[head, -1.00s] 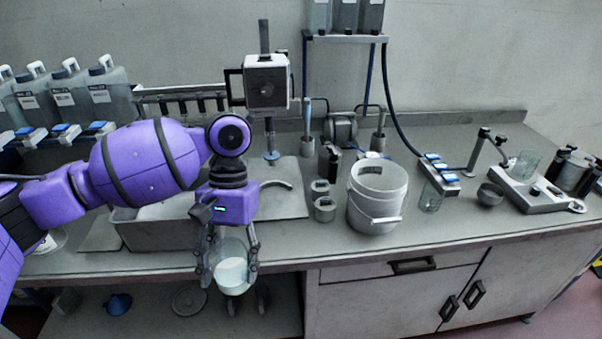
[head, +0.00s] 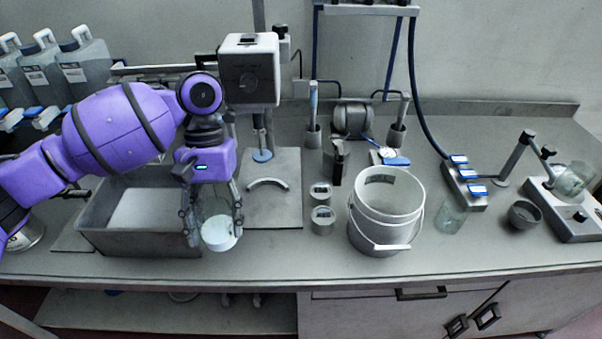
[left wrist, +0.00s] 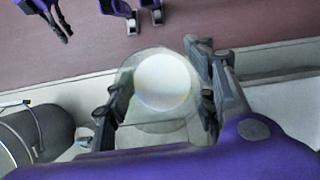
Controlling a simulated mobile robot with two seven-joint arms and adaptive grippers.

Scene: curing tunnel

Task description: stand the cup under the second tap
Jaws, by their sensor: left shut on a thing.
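My left gripper (head: 212,222) is shut on the clear cup (head: 218,212), which holds something white. In the head view they are in front of the machine plate and beside the steel basin (head: 110,243). In the left wrist view the cup (left wrist: 160,88) is between the two fingers of my left gripper (left wrist: 160,110). On the right, a small block (head: 463,184) carries blue-levered taps in a row. At far left, jugs (head: 85,62) have blue-topped taps (head: 47,117) below them. I cannot tell which tap is second. My right gripper is not clearly seen.
A white bucket (head: 387,212) stands mid-bench, with two small tins (head: 321,219) to its left. A clear glass (head: 451,217) and a dark bowl (head: 524,215) are right of it. A boxy machine head (head: 250,75) stands above the plate (head: 275,205). The bench's front strip is clear.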

